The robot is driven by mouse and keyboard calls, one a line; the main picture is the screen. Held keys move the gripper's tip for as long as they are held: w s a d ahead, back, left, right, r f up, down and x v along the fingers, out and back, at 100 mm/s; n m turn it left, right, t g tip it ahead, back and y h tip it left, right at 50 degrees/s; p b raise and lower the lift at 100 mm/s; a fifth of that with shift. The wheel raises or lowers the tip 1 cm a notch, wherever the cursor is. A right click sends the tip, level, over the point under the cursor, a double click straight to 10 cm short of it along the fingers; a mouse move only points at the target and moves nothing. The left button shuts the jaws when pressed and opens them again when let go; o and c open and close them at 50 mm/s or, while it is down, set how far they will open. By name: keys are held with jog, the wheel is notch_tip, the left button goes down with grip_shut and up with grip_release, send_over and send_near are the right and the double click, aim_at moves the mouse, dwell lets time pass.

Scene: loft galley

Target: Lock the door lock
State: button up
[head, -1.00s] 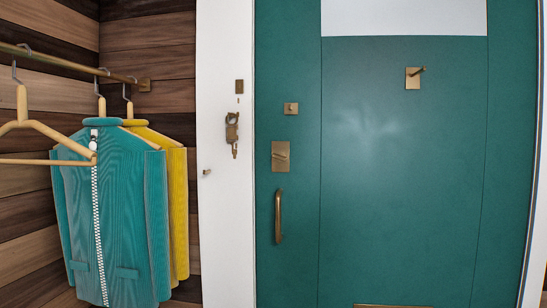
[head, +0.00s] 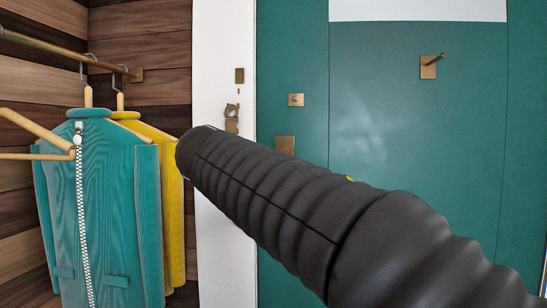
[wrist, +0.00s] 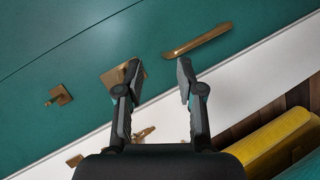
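The green door (head: 390,120) stands flat beside the white frame. Near its left edge are a small square brass plate with a knob (head: 296,100) and a larger brass plate (head: 285,144), partly hidden by my arm; I cannot tell which is the lock. In the wrist view, the knob plate (wrist: 58,95) lies left of my gripper (wrist: 159,72), the larger plate (wrist: 116,76) is partly behind the left finger, and the brass pull handle (wrist: 197,41) lies beyond the fingertips. My gripper is open, with nothing between its fingers. The head view hides the handle.
Brass fittings (head: 232,117) hang on the white frame (head: 222,60). A brass hook (head: 430,66) sits higher on the door. A teal jacket (head: 95,200) and a yellow garment (head: 172,190) hang from a rail (head: 45,45) at the left.

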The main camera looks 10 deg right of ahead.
jog(key=w+a+r+t+h, duration=0.2)
jog(key=w+a+r, duration=0.1)
jog(key=a+r, duration=0.3)
jog(key=x, duration=0.4)
jog(key=p+x, duration=0.1)
jog(key=x, duration=0.4)
jog(key=r+x, duration=0.1)
jog(key=x, duration=0.4)
jog(key=shift+s+d+p, duration=0.15)
jog(key=shift+d+p, duration=0.2)
jog(key=shift+d, duration=0.15)
jog(key=shift+f, duration=0.1)
grip_shut()
